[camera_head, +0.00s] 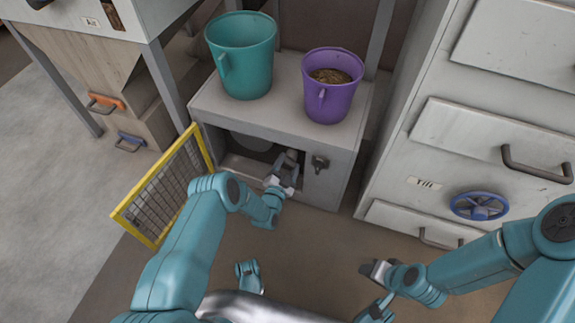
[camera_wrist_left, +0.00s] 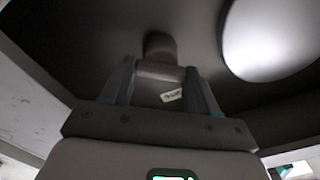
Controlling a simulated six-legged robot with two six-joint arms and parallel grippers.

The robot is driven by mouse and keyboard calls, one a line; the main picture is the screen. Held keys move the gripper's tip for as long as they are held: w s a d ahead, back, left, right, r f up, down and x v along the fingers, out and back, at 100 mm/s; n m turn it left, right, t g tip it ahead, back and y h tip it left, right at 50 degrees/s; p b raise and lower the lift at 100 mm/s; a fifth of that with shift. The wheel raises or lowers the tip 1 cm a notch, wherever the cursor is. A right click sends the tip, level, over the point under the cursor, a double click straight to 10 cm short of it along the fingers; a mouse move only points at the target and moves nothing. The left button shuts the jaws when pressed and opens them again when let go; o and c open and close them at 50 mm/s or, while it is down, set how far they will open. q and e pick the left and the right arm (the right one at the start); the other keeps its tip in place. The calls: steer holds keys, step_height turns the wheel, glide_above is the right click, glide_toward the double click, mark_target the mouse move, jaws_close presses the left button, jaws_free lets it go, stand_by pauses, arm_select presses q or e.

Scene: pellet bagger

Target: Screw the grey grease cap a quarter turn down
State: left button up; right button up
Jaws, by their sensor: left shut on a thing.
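My left gripper (camera_head: 283,178) reaches into the open recess under the bench and is shut on the grey grease cap (camera_head: 291,156). In the left wrist view the cap (camera_wrist_left: 160,70) is a short grey cylinder between the two fingertips of my left gripper (camera_wrist_left: 161,76), in front of a darker round stub. The fingers hide its sides. A small pale label (camera_wrist_left: 172,96) shows between the fingers. My right gripper (camera_head: 377,271) is low on the right, away from the cap; its finger gap is unclear.
A yellow mesh door (camera_head: 160,190) stands open left of the recess. A teal bucket (camera_head: 241,58) and a purple bucket (camera_head: 331,88) of pellets stand on the bench (camera_head: 280,105). A dark latch (camera_head: 319,163) is right of the recess. A blue handwheel (camera_head: 479,206) is further right.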

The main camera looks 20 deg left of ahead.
arm_select(q)
steer(key=m, duration=1)
steer(key=shift+s+d+f, duration=0.1)
steer(key=shift+f, duration=0.2)
steer(key=shift+m, duration=0.5)
steer(key=o, duration=1.1)
steer(key=shift+c, duration=0.2)
steer(key=shift+r, duration=0.1)
